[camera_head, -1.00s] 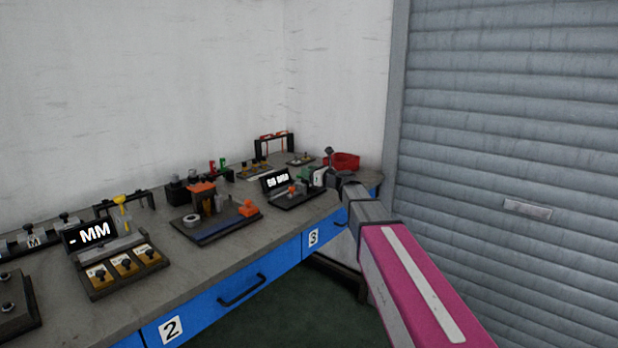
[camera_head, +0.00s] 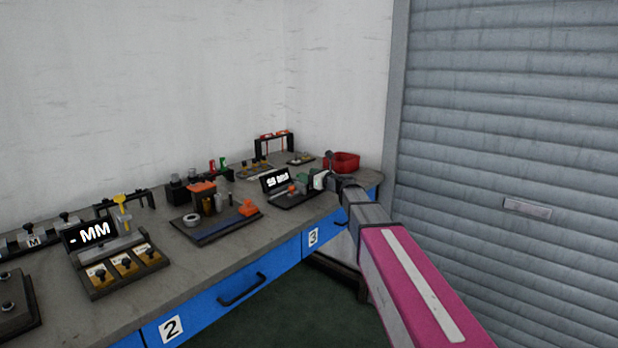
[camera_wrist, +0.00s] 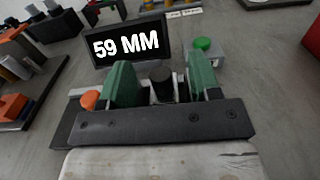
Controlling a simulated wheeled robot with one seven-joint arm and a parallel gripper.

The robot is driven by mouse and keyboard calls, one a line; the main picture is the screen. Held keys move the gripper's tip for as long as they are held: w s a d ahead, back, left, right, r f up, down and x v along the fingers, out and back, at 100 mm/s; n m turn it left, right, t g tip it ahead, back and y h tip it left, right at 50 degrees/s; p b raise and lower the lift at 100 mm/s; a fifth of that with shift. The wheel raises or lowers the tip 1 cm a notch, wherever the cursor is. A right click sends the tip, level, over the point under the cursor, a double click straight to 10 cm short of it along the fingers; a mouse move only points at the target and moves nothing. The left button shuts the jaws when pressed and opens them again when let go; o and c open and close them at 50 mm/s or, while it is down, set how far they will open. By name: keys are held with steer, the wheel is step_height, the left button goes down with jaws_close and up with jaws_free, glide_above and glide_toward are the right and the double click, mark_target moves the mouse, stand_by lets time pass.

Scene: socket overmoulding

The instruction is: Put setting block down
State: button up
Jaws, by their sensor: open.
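My gripper (camera_wrist: 160,82) is open in the wrist view, with its two green fingers apart on either side of a black round knob (camera_wrist: 160,84). The knob appears to be the top of the setting block; the block's body is mostly hidden behind my gripper's dark crossbar. A clear gap shows between the knob and each finger. Directly behind is the measuring station's display (camera_wrist: 127,42), which reads 59 MM. In the head view, my gripper (camera_head: 308,180) is at this station (camera_head: 290,200), on the right part of the bench; the block cannot be made out there.
An orange knob (camera_wrist: 90,100) is close to the left finger and a green button (camera_wrist: 202,43) lies beyond the right one. A red bin (camera_head: 344,161) stands behind my wrist. A tool tray (camera_head: 215,228) stands left of the station on the grey bench (camera_head: 190,275).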

steer(key=v, duration=1.2)
